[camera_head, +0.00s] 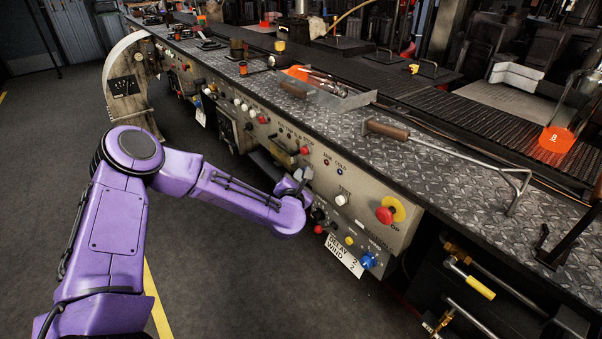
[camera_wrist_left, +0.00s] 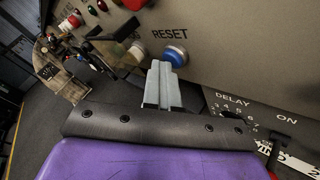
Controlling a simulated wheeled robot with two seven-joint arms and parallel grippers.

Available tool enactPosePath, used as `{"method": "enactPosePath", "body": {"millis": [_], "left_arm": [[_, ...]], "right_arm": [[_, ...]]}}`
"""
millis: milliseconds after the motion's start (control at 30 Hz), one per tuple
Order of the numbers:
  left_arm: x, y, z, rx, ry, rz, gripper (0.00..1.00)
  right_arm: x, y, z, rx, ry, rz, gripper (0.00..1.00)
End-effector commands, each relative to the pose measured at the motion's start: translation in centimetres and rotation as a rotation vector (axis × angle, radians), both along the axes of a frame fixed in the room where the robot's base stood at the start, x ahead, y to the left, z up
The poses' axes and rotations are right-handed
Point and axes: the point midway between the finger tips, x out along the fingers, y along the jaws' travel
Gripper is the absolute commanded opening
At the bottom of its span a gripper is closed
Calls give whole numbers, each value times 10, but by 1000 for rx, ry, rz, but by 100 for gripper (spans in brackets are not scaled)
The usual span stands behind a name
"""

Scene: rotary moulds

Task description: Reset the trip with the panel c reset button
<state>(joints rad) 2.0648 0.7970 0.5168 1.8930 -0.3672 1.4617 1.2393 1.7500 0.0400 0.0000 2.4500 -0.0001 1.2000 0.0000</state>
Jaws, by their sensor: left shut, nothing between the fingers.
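In the left wrist view a blue button (camera_wrist_left: 176,52) with a pale rim sits on the beige panel (camera_wrist_left: 240,50) beside the printed word RESET. My left gripper (camera_wrist_left: 160,66) is shut and empty, its grey fingertips pointing at the panel just below and left of that button. The tips overlap the button's lower edge in the picture; I cannot tell if they touch it. In the head view my left gripper (camera_head: 301,178) is at the front panel of the long bench, and my purple arm and hand hide part of the panel there. My right gripper is not in view.
In the head view a white TEST button (camera_head: 341,199), red mushroom button (camera_head: 385,215) and blue knob (camera_head: 368,260) are to the right. The floor in front is clear.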

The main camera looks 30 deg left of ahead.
Motion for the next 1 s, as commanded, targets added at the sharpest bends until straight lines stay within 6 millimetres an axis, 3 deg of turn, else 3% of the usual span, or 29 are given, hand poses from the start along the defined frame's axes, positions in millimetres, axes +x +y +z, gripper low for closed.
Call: {"method": "enactPosePath", "body": {"millis": [167, 633, 1000], "left_arm": [[-2, -2, 3, 3, -3, -11, 0], [-53, 24, 2, 1, 1, 2, 0], [-57, 23, 0, 1, 1, -1, 0]], "right_arm": [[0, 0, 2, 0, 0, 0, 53], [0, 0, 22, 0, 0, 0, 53], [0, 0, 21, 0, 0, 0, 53]]}}
